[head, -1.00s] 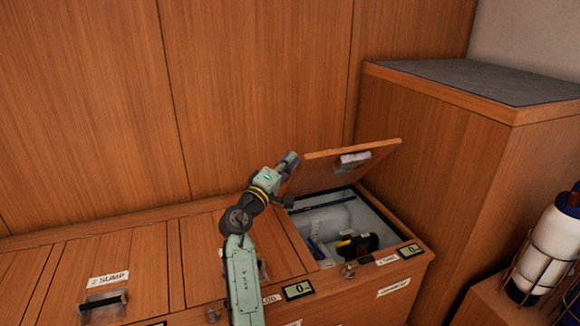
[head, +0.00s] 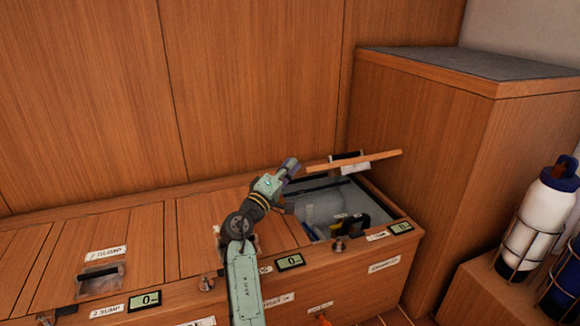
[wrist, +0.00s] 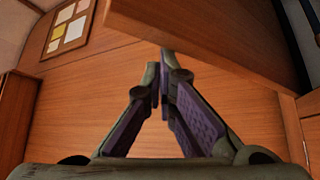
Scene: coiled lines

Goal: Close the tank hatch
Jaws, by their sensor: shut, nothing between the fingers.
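The tank hatch (head: 385,157) is a wooden lid with a pale latch plate. In the head view it is part open, tilted low over its tank opening (head: 365,186). My gripper (head: 290,166) is at the lid's left end, fingers pointing up and to the right. In the wrist view the fingers of my gripper (wrist: 162,75) meet at the tips, shut and empty. A wooden panel that looks like the hatch (wrist: 205,42) crosses the upper right, close to the fingertips. I cannot tell whether they touch it.
Inside the tank is a dark object (head: 352,223) beside a pale one. Closed hatches (head: 143,228) lie to the left on the same bench. A tall wooden cabinet (head: 430,140) stands close on the right. Wood panelling (head: 250,80) rises behind.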

